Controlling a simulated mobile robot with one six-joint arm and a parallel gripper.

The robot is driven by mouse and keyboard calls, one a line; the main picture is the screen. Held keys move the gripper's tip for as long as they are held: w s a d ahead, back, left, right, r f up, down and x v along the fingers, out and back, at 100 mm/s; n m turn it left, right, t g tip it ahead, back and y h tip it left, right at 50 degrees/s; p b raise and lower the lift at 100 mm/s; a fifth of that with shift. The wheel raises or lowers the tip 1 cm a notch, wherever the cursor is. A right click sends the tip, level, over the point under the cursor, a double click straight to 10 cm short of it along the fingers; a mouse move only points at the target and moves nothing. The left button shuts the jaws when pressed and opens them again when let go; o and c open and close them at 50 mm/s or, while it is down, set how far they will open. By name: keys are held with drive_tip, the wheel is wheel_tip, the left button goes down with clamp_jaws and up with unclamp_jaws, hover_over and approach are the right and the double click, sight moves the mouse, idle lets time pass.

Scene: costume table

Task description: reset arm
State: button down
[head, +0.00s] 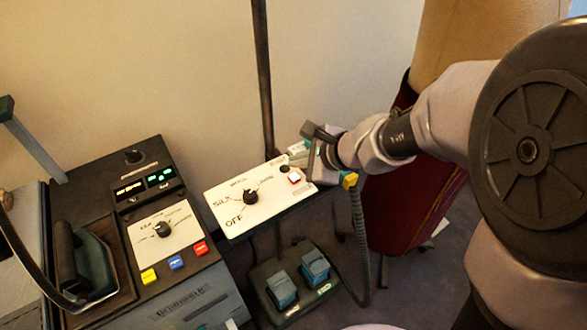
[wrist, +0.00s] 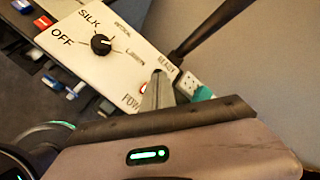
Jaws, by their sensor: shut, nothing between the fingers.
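My gripper (head: 314,160) is at the right end of a white control panel (head: 227,217), at the end of my arm reaching in from the right. In the wrist view its shut fingers (wrist: 157,82) show as one narrow grey piece over the panel, close beside a red-lit switch (wrist: 143,88). I cannot tell whether they touch it. The switch also shows in the head view (head: 294,178). Nothing is held. The panel carries a black knob (head: 250,197) with the labels SILK and OFF to its left; it also shows in the wrist view (wrist: 101,44).
A black console (head: 127,208) with lit displays, a dial and coloured buttons stands at left, with an iron (head: 85,262) on it. A dark pole (head: 263,80) rises behind the panel. Teal foot pedals (head: 282,289) lie below. A hose (head: 358,235) hangs right of the panel.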

sight(297, 179)
wheel_tip(297, 179, up, 4)
drive_tip(key=shift+f+p, duration=0.15)
drive_tip(key=shift+p, duration=0.9)
drive_tip(key=s+d+r+n+h, duration=0.1)
drive_tip(key=s+r+n, duration=0.3)
drive_tip(key=s, duration=0.3)
drive_tip(key=s+d+r+n, duration=0.1)
drive_tip(key=s+r+n, duration=0.35)
drive_tip(key=s, duration=0.25)
drive_tip(key=s+d+n+h, duration=0.3)
drive_tip(key=s+d+n, duration=0.2)
drive_tip(key=s+d, duration=0.2)
drive_tip(key=shift+s+d+f+g+h, duration=0.2)
drive_tip(key=shift+s+g+h, duration=0.1)
drive_tip(key=shift+s, duration=0.45)
